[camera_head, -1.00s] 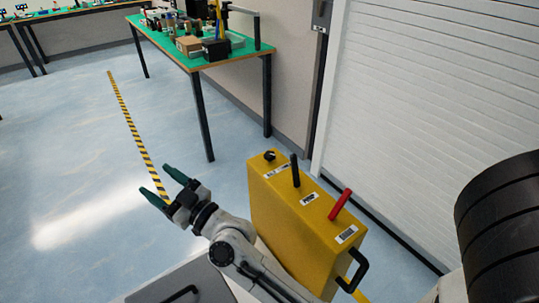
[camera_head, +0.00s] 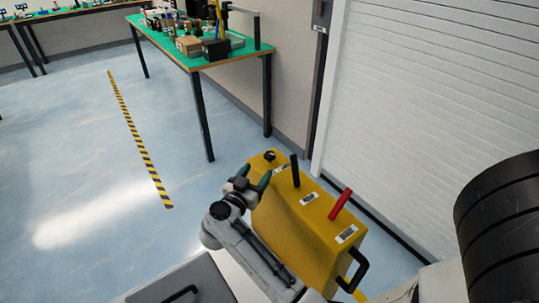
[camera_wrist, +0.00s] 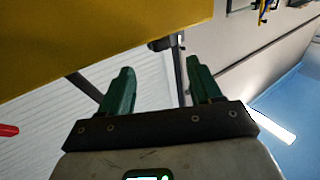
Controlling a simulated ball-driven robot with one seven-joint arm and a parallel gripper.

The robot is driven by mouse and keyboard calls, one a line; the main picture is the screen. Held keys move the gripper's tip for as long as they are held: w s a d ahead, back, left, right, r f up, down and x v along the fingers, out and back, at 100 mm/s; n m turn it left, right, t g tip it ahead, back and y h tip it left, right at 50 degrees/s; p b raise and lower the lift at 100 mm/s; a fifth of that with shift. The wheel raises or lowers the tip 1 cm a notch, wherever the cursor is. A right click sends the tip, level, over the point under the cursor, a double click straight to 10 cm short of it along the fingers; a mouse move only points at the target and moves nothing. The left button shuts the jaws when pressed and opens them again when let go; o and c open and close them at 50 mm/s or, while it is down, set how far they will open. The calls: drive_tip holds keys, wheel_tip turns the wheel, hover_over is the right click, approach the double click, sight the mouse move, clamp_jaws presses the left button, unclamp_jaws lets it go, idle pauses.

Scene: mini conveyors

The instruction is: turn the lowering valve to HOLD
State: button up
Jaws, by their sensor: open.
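A yellow box (camera_head: 300,225) has a black round knob (camera_head: 269,156) at its far end, a black lever (camera_head: 295,171) in the middle and a red lever (camera_head: 340,204) nearer me. White labels lie beside them, too small to read, so I cannot tell which control is the lowering valve. My gripper (camera_head: 255,174) appears beside the box's upper left edge, close to the knob. Its green fingers are apart with nothing between them. In the wrist view my gripper (camera_wrist: 160,70) is below the yellow box face (camera_wrist: 90,30); the red lever's tip (camera_wrist: 7,130) shows at the left edge.
A black handle (camera_head: 354,270) sticks out of the box's near end. A white shutter (camera_head: 430,90) stands to the right. A green-topped table (camera_head: 238,54) with several items stands behind. The floor to the left, with a yellow-black stripe (camera_head: 138,140), is clear.

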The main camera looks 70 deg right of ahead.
sight(267, 157)
drive_tip(key=d+b, duration=0.1)
drive_tip(key=d, duration=0.8)
drive_tip(key=shift+s+d, duration=0.15)
drive_tip(key=shift+d, duration=0.25)
drive_tip(key=shift+c, duration=0.2)
drive_tip(key=c, duration=0.9)
